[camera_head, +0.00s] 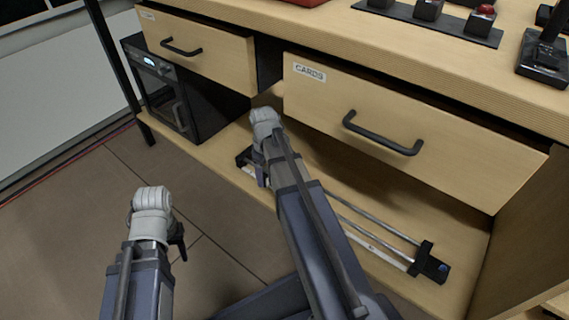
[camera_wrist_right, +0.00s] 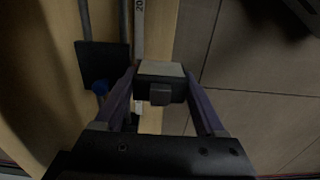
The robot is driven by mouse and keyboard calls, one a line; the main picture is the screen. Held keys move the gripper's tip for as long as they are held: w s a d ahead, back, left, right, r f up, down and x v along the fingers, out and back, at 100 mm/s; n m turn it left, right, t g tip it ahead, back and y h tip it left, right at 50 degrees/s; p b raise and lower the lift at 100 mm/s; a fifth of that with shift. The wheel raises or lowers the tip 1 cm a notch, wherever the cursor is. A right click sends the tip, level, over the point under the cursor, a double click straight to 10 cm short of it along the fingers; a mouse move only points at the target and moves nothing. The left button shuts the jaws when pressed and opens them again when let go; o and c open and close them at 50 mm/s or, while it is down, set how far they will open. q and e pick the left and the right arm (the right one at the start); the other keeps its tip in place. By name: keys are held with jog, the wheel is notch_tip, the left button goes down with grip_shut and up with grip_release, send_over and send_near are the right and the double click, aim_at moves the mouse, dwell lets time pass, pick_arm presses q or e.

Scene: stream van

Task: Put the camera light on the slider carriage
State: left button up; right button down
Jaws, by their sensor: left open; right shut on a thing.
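My right gripper (camera_wrist_right: 160,88) is shut on the camera light (camera_wrist_right: 160,70), a small black block with a pale grey face. In the head view my right gripper (camera_head: 262,175) is in the lower shelf at the slider's left part, and the arm hides the light. The slider (camera_head: 385,232) has two rails and a black end block with a blue spot at right. My left gripper (camera_head: 178,240) is open, over the floor.
A drawer labelled CARDS (camera_head: 400,130) overhangs the shelf, with another drawer (camera_head: 195,50) to its left. A black appliance (camera_head: 175,100) stands left of the slider. Button units (camera_head: 428,14) are on the top. The floor (camera_head: 100,210) at left is clear.

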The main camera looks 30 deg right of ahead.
jog(key=w+d, duration=0.1)
jog(key=d, duration=0.2)
jog(key=w+d, duration=0.1)
jog(key=d, duration=0.1)
jog(key=w+d, duration=0.1)
jog(key=d, duration=0.2)
jog(key=shift+w+d, duration=0.25)
jog(key=shift+d, duration=0.1)
notch_tip(320, 180, down, 4)
jog(key=b, duration=0.3)
jog(key=shift+r+b, duration=0.1)
jog(key=shift+b, duration=0.3)
jog(key=shift+r, duration=0.15)
grip_release()
notch_tip(320, 180, up, 8)
jog(key=p, duration=0.7)
jog(key=shift+f+p, duration=0.2)
jog(key=shift+p, duration=0.2)
jog(key=shift+a, duration=0.15)
